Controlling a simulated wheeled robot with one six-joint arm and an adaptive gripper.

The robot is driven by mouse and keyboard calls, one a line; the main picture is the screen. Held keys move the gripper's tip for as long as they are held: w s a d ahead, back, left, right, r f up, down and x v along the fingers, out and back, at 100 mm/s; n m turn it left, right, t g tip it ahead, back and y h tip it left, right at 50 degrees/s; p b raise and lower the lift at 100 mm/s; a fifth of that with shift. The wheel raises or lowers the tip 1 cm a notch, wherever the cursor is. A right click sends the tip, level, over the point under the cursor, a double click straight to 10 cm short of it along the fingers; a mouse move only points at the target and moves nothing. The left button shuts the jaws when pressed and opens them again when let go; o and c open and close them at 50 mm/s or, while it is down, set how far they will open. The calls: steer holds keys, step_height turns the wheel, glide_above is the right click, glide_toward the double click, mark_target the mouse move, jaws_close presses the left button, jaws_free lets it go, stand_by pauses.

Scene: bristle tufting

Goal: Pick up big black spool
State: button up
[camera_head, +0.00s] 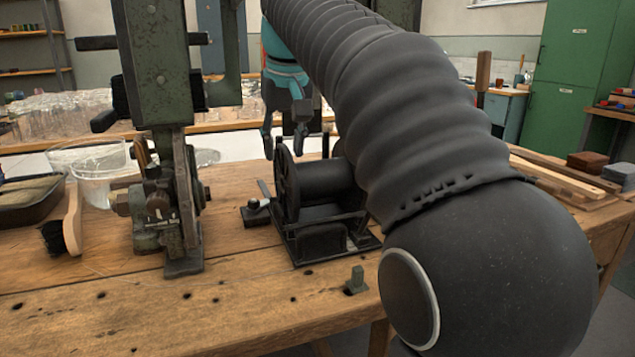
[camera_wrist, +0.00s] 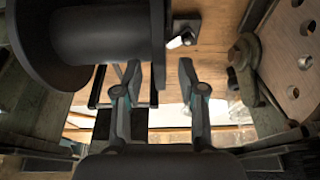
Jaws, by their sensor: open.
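The big black spool (camera_head: 325,183) rests in a dark metal stand (camera_head: 320,243) on the wooden bench. Its round left flange faces left; my arm hides its right end. My gripper (camera_head: 285,150) points down with its two fingers apart, just above and behind the spool's left end.
A green tufting machine (camera_head: 160,90) stands left of the spool. A wooden brush (camera_head: 70,222), a dark tray (camera_head: 28,200) and clear bowls (camera_head: 92,178) are farther left. A small metal tool (camera_head: 258,208) lies beside the stand. The front bench (camera_head: 220,300) is mostly clear, except a small green peg (camera_head: 356,281).

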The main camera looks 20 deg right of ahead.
jaws_close()
steer(key=shift+r, duration=0.1)
steer(key=shift+r, duration=0.4)
step_height(320, 180, up, 4)
steer(key=shift+f+p, duration=0.25)
steer(key=shift+p, duration=0.65)
steer(key=s+d+r, duration=0.5)
steer(key=s+r, duration=0.1)
steer(key=s, duration=0.4)
steer(key=shift+s+r+p, duration=0.25)
steer(key=shift+r+p, duration=0.1)
